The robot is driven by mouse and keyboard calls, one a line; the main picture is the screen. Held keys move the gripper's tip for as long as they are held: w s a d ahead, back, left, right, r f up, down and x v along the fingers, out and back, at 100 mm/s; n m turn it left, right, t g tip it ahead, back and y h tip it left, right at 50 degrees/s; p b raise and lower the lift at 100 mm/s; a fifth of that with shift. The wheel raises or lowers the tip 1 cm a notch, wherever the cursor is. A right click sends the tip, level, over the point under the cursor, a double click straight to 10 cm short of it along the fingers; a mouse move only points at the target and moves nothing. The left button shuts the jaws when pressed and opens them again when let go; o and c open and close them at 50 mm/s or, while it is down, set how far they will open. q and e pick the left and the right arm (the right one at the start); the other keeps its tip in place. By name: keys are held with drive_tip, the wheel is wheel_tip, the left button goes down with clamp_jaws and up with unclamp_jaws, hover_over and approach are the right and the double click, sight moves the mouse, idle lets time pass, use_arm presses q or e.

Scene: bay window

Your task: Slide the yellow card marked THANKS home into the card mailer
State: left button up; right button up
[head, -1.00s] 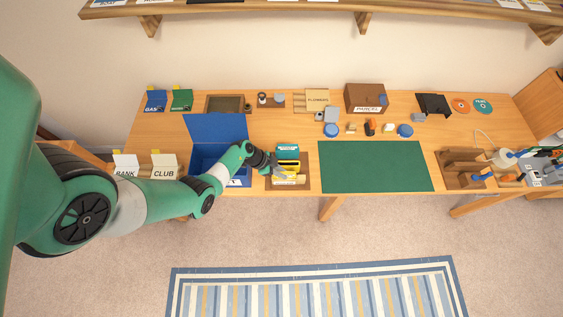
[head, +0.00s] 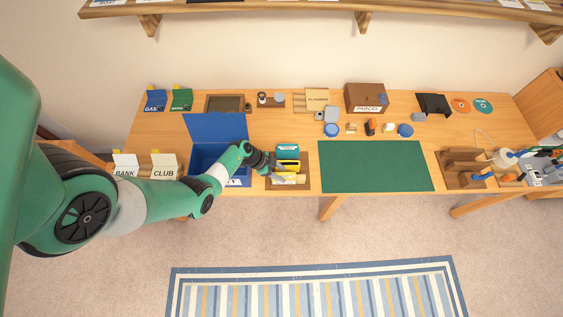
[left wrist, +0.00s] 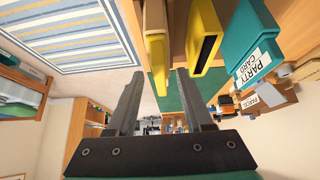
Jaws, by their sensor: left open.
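A yellow card mailer (head: 290,163) stands in a wooden tray (head: 303,185) near the table's front edge. In the left wrist view the mailer (left wrist: 204,40) shows a dark open slot. A separate thin yellow piece, likely the card (left wrist: 158,50), stands beside the mailer, apart from it; its THANKS marking cannot be read. My left gripper (head: 271,168) is at the tray's left side. In the left wrist view my left gripper (left wrist: 160,82) is open, and the thin yellow piece's near end shows between its fingertips. I cannot tell whether they touch. My right gripper is out of view.
A teal PARTY CARD box (left wrist: 255,50) stands just beyond the mailer. An open blue box (head: 207,153) lies left of the tray, under my left arm. A green mat (head: 376,166) to the right is bare. Several small objects stand at the back.

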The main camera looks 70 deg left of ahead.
use_arm(q)
drive_tip(key=p+v, duration=0.5)
drive_tip(key=v, duration=0.5)
drive_tip(key=shift+s+r, duration=0.25)
drive_tip(key=shift+r, duration=0.05)
idle(0.4)
